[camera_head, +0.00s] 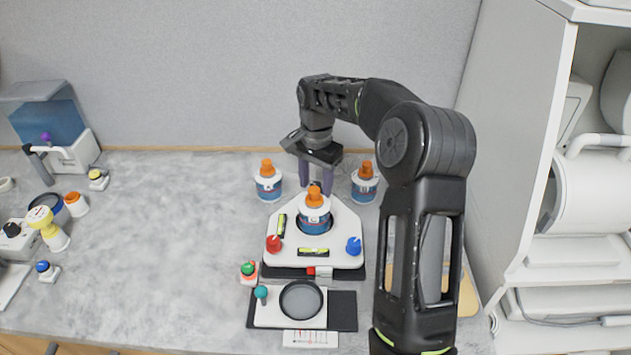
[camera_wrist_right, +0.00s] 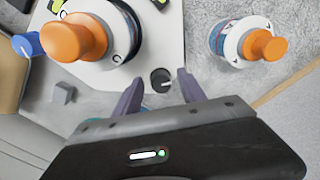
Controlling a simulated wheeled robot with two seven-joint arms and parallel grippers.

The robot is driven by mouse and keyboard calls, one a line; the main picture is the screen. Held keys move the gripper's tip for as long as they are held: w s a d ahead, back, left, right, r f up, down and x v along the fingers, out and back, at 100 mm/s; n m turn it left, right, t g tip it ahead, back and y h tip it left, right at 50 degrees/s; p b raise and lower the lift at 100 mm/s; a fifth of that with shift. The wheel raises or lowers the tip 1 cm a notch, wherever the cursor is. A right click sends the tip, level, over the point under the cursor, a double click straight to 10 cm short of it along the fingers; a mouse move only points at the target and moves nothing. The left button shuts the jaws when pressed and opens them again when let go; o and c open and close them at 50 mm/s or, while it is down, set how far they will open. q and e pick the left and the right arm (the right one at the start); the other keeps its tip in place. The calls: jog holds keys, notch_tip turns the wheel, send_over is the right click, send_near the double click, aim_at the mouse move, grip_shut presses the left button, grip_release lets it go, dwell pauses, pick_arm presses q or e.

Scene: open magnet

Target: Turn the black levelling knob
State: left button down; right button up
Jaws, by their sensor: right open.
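The black levelling knob (camera_wrist_right: 160,80) sits at the rear corner of the white three-cornered levelling platform (camera_head: 342,222). It has a pale pointer mark. In the head view the knob is mostly hidden by my right gripper (camera_head: 316,181). In the wrist view my right gripper (camera_wrist_right: 159,84) is open, with its two purple-grey fingers on either side of the knob and a visible gap to each. Whether the fingertips are down at knob height is hard to tell. A red knob (camera_head: 274,244) and a blue knob (camera_head: 354,246) sit at the front corners.
An orange-capped bottle (camera_head: 314,218) stands mid-platform, close to my gripper. Two similar bottles stand behind left (camera_head: 268,185) and right (camera_head: 364,186). Bubble levels (camera_head: 313,251) lie on the platform. A small scale (camera_head: 275,314) is in front. The counter left of the platform is mostly clear.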

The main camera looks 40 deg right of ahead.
jog(key=shift+f, duration=0.15)
jog(key=shift+c, duration=0.3)
grip_shut()
